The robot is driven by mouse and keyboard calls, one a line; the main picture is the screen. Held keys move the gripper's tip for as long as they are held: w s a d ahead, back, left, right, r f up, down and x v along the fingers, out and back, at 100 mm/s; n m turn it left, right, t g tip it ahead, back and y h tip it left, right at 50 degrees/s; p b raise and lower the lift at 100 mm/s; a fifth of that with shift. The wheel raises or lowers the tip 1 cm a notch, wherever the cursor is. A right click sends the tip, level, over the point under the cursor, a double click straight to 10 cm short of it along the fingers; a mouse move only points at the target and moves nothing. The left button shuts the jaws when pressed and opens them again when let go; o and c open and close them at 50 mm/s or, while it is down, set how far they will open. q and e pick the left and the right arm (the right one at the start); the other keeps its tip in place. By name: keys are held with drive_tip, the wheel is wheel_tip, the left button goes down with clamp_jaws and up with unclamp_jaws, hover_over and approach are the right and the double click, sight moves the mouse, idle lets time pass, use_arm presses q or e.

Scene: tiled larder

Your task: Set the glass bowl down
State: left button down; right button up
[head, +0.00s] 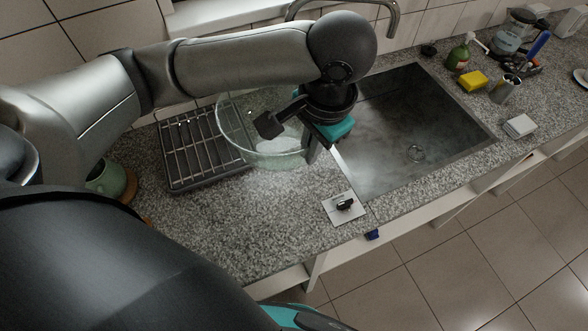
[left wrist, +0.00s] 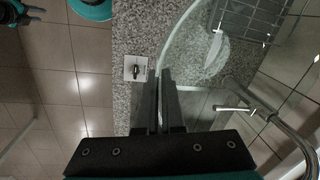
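The clear glass bowl (head: 236,135) is in the head view, over the counter between the drying rack and the sink. My left gripper (head: 312,150) is at the bowl's right side, pointing down. In the left wrist view the fingers (left wrist: 159,78) are close together, with the rim of the bowl (left wrist: 185,45) running between them. The gripper looks shut on that rim. Whether the bowl's base touches the counter is hard to tell.
A dark wire drying rack (head: 205,150) lies left of the bowl, partly behind it. The steel sink (head: 420,120) is to the right. A small plate with a black knob (head: 344,206) is near the front edge. Speckled counter (head: 255,215) in front of the bowl is clear. A green mug (head: 106,180) stands far left.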

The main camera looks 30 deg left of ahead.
use_arm(q)
wheel_tip(320, 180, down, 18)
drive_tip(key=shift+f+b, duration=0.1)
drive_tip(key=shift+b, duration=1.05)
drive_tip(key=shift+f, duration=0.1)
drive_tip(key=c, duration=1)
unclamp_jaws()
drive_tip(key=shift+c, duration=0.2)
